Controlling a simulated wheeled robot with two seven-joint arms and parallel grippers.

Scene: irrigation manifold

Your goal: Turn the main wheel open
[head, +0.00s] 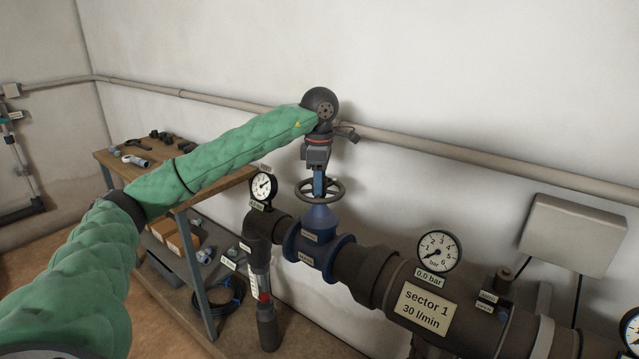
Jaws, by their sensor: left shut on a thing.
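The main wheel is a dark round handwheel (320,189) on top of a blue valve (319,229) in the dark pipe. My left gripper (319,184) points straight down over the middle of the wheel, and its arm comes in from the left in a green sleeve. Blue finger parts show above the hub, and the gripper is shut on the wheel at its centre. The fingertips themselves are small and partly hidden by the wheel. My right gripper is not in the view.
A gauge (439,250) above a "0.0 bar" label and a "sector 1, 30 l/min" sign (422,308) are right of the valve. A smaller gauge (262,187) stands close at its left. A workbench (237,180) with fittings is behind my arm. A wall pipe (480,172) runs behind.

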